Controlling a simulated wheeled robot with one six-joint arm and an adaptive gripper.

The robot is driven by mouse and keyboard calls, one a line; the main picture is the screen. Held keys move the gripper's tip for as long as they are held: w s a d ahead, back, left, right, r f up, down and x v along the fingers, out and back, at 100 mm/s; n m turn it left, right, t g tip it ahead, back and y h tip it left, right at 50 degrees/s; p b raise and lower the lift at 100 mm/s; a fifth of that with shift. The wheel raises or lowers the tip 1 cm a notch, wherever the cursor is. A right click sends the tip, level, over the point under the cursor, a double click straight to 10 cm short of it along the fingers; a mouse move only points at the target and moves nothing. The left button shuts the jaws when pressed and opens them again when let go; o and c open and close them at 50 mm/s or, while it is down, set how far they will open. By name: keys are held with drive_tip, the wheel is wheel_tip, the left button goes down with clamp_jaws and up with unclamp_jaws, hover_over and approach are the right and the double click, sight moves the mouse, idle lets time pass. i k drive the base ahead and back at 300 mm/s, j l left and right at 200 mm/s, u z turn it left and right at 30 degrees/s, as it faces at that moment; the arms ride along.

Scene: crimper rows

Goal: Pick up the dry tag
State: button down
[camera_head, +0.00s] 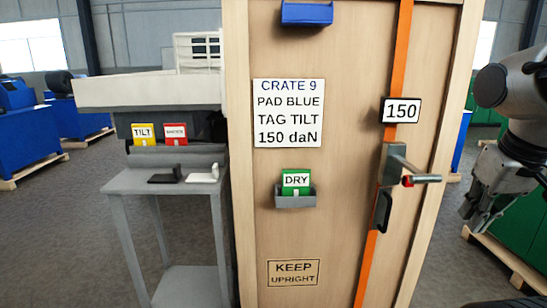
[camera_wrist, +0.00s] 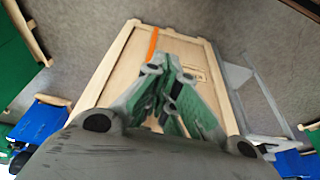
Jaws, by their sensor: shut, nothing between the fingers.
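The green dry tag (camera_head: 296,182) with a white DRY label stands upright in a small grey holder (camera_head: 295,201) on the face of the wooden crate (camera_head: 350,230). In the head view my gripper (camera_head: 487,205) is at the right edge, partly cut off, to the right of the crate and well apart from the tag. In the wrist view my gripper (camera_wrist: 172,75) has its fingers close together with nothing between them. The wooden crate also shows in the wrist view (camera_wrist: 118,72), beyond the fingers. I cannot make out the tag there.
A tensioner handle (camera_head: 425,179) juts from the orange strap (camera_head: 372,262) between tag and gripper. A blue holder (camera_head: 307,13) is higher up. A grey stand (camera_head: 165,185) at left bears a yellow TILT tag (camera_head: 144,132), a red tag (camera_head: 175,132) and black and white pads.

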sight(295, 182)
drive_tip(key=j+z, duration=0.15)
drive_tip(key=j, duration=0.35)
drive_tip(key=k+j+z, duration=0.1)
drive_tip(key=j, duration=0.35)
drive_tip(key=k+j+z, duration=0.15)
drive_tip(key=j, duration=0.3)
drive_tip(key=k+j+z, duration=0.15)
drive_tip(key=j, duration=0.35)
